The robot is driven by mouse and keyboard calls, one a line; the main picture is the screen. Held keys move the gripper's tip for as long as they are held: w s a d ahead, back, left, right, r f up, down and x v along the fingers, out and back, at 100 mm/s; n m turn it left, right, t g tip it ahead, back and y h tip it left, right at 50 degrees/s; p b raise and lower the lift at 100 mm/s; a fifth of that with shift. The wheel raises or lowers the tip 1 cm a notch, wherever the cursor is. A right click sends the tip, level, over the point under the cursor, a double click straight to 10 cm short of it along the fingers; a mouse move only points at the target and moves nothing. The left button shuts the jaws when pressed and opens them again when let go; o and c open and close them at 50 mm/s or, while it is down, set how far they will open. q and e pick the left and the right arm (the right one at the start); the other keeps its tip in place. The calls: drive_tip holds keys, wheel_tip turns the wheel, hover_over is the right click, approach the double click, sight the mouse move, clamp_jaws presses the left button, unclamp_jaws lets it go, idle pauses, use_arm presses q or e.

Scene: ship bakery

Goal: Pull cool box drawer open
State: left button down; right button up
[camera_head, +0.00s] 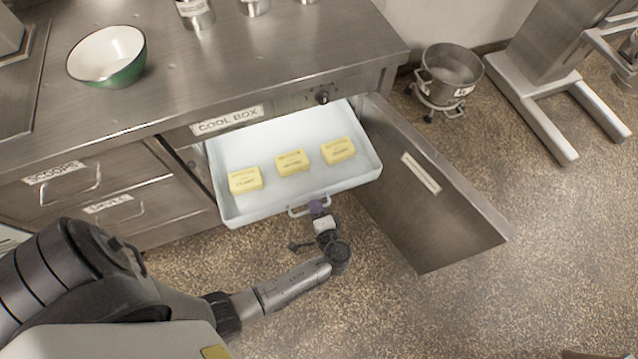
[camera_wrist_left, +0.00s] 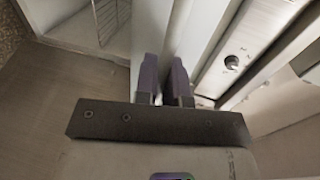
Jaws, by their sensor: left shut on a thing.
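The cool box drawer (camera_head: 228,213) is a pale white tray sticking out from under the counter below the label "COOL BOX" (camera_head: 227,120). Three yellow butter-like blocks (camera_head: 292,162) lie in it in a row. A small handle (camera_head: 297,211) is on its front. My left gripper (camera_head: 317,208) is at that handle and shut on it. In the left wrist view the two purple fingertips (camera_wrist_left: 165,80) are close together against a pale edge; the handle itself is mostly hidden there. My right gripper is not in view.
A steel door (camera_head: 435,190) stands open to the right of the drawer. A green and white bowl (camera_head: 107,56) is on the counter. A steel pot on a wheeled stand (camera_head: 450,75) is on the floor at upper right. Floor in front of the drawer is clear.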

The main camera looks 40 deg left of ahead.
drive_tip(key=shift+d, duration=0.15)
use_arm(q)
drive_tip(key=c, duration=1.2)
unclamp_jaws()
drive_tip(key=shift+c, duration=0.2)
drive_tip(key=shift+d, duration=0.1)
